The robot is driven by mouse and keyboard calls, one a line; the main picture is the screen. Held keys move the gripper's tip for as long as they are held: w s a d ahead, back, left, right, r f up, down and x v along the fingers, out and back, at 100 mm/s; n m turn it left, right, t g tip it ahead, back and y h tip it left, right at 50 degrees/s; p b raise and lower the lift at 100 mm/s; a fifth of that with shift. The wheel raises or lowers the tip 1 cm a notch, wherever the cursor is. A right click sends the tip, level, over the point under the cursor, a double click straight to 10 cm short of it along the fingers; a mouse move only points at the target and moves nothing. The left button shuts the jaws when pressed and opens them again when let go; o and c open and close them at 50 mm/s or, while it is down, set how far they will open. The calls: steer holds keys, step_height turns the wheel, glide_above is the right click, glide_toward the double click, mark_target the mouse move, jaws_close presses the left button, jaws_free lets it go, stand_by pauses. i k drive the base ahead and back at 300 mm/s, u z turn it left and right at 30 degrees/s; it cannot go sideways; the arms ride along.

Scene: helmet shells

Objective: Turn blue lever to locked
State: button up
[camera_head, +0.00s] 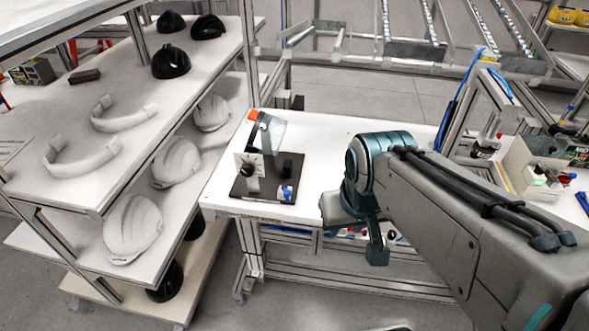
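A dark base plate (240,192) carries a fixture on the white workbench (335,129). A small blue lever (287,192) is at the plate's front right corner, beside a white part. It is too small to tell which way it is turned. A white panel with a black knob (247,170) stands at the plate's left. An orange-red part (253,115) is at the back. My gripper (358,235) hangs at the bench's front edge, right of the fixture and apart from the blue lever. Its fingers are seen partly and at an angle, so their opening is unclear.
A shelf (150,140) at left holds white helmet shells (133,228), black shells (171,62) and curved white bands (80,155). A metal frame with blue cables (465,90) and a parts bin (535,170) stand at right. The bench is clear between fixture and gripper.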

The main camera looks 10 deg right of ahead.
mark_target(286, 193)
steer(key=i, duration=0.6)
steer(key=u, duration=1.55)
steer(key=k, duration=1.2)
steer(key=z, duration=1.4)
steer(key=i, duration=0.5)
steer(key=z, duration=0.05)
